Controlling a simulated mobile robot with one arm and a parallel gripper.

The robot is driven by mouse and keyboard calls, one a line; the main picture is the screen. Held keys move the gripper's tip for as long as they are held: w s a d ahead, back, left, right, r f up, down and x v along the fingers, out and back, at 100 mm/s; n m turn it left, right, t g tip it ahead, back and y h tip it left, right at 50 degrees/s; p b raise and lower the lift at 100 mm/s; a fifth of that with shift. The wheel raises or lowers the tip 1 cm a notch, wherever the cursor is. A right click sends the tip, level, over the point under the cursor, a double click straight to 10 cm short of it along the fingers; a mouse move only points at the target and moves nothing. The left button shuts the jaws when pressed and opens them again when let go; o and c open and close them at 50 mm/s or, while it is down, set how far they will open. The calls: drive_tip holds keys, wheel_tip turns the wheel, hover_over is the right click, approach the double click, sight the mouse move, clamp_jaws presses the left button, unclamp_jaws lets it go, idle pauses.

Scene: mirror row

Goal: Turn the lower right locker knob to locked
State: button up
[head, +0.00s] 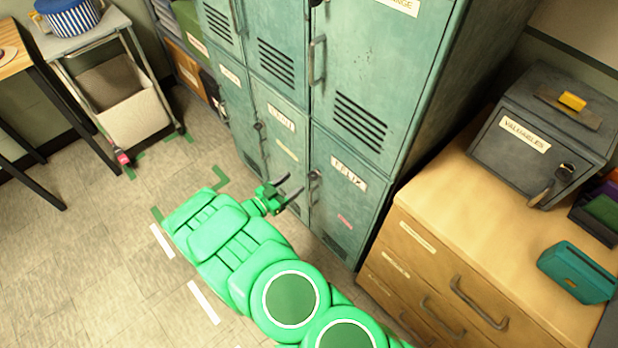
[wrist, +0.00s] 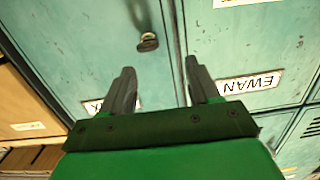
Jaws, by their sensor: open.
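The lower right locker (head: 335,215) is a worn green door labelled FELIX. Its small dark knob (head: 314,175) sits near the upper left edge of the door. My green gripper (head: 293,188) is open in front of the lockers, a little left of and below this knob. In the wrist view, which looks upside down, the knob (wrist: 148,42) shows beyond the open fingertips (wrist: 160,67), between their lines and apart from them. The left finger partly hides the FELIX label. The knob's exact setting is too small to read.
The EWAN locker (wrist: 285,60) adjoins this door. A wooden drawer cabinet (head: 425,200) stands right of the lockers, bearing a grey VALUABLES box (head: 510,145) and a teal case (head: 575,270). A cart (head: 105,85) stands at far left. The tiled floor (head: 90,250) is clear at left.

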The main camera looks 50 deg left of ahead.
sight(310, 178)
drive_tip(key=w+d+f+t, duration=0.1)
drive_tip(key=w, duration=0.6)
drive_tip(key=shift+d, duration=0.3)
idle(0.3)
drive_tip(key=c, duration=1)
drive_tip(key=shift+c, duration=0.2)
